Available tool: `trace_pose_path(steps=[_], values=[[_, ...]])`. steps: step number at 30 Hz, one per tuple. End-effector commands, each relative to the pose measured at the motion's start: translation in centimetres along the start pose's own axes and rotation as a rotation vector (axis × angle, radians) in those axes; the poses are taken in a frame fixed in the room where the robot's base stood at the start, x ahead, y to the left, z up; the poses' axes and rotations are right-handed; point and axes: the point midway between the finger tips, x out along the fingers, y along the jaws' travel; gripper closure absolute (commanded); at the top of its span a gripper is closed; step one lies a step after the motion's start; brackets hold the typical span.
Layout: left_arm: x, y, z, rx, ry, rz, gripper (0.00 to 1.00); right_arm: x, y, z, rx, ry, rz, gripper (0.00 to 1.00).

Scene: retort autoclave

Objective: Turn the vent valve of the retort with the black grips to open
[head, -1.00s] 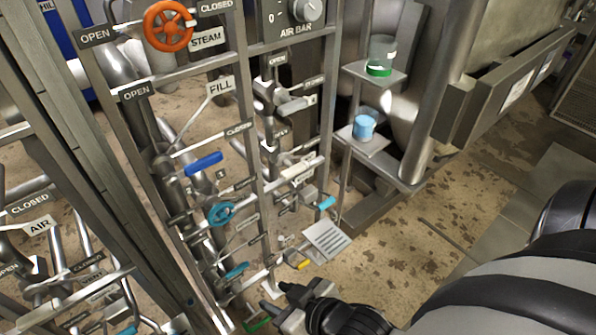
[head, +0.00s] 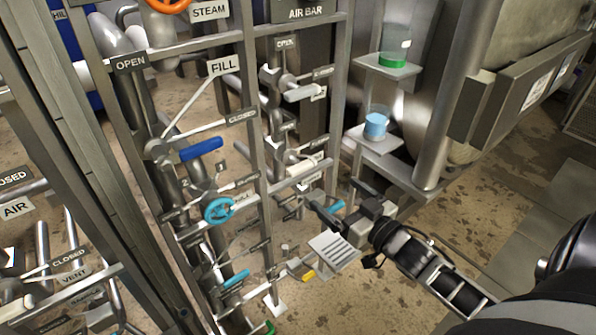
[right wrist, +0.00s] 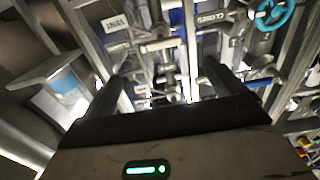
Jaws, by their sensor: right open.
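My right gripper (head: 342,201) is open, with nothing between its fingers, in front of the lower right part of the valve rack. In the right wrist view, its two dark fingers (right wrist: 172,88) point at the pipes, and a pale handle (right wrist: 160,45) shows beyond the gap. I cannot read which of these is the vent valve. No black grips can be made out. My left gripper is out of view.
A blue lever (head: 201,149) and a cyan wheel (head: 218,210) are on the rack to the left.

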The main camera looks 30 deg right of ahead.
Motion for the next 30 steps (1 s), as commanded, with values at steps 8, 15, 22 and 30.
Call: trace_pose_path(steps=[8, 15, 22, 30], values=[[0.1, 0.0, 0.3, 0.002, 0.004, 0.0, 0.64, 5.7, -0.1, -0.1, -0.001, 0.001, 0.0, 0.05], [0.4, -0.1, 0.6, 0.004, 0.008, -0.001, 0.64, 10.8, -0.1, 0.0, 0.0, -0.001, 0.001, 0.05], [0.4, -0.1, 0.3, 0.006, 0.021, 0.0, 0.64, 13.9, -0.1, 0.1, 0.0, -0.004, 0.001, 0.05], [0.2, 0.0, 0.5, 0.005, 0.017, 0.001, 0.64, 14.8, -0.1, 0.1, 0.001, -0.005, 0.001, 0.05]])
